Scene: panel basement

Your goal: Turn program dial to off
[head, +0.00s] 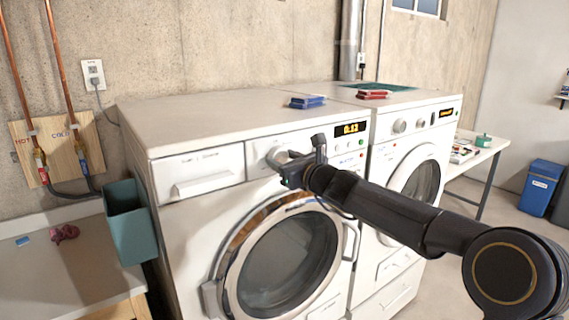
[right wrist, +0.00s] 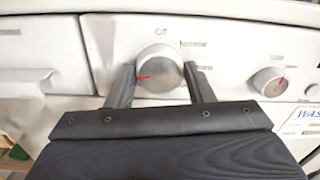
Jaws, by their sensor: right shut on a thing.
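The program dial (right wrist: 160,70) is a round silver knob on the white washer's front panel. Its red mark points left in the right wrist view, and the label "Off" stands above the dial. My right gripper (right wrist: 158,84) has a finger on each side of the dial and is shut on it. In the head view my right gripper (head: 300,166) reaches the panel from the right and covers part of the dial (head: 277,157). The washer (head: 163,220) has a lit display (head: 351,128) to the right of the dial. My left gripper is not in view.
A smaller knob (right wrist: 269,81) sits right of the dial. The detergent drawer (head: 203,172) is to its left, shut. The round washer door (head: 290,255) is below. A second machine (head: 415,145) stands to the right. Blue (head: 307,102) and red (head: 373,94) items lie on top.

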